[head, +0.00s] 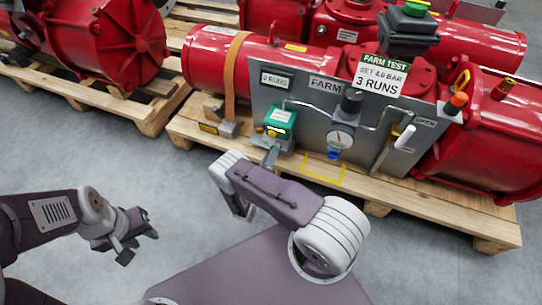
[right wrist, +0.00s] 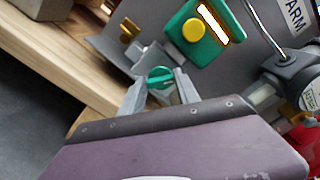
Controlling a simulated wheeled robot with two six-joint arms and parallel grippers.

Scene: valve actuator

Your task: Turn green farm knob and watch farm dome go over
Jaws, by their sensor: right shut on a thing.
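The green farm knob (right wrist: 159,76) shows in the right wrist view between the two fingers of my right gripper (right wrist: 161,92), which is shut on it. In the head view my right gripper (head: 270,157) reaches the lower left of the grey FARM panel (head: 305,108); the knob is hidden there. The green box with a yellow button (head: 279,124) sits just above the gripper. A dome with green and yellow (head: 415,8) tops a black box on the red actuator, cut by the upper edge. My left gripper (head: 140,246) is open and empty above the floor.
A sign (head: 381,75) reads FARM TEST, SET 4.0 BAR, 3 RUNS; a plate (head: 276,80) reads 0 RUNS. The wooden pallet (head: 450,215) lies below.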

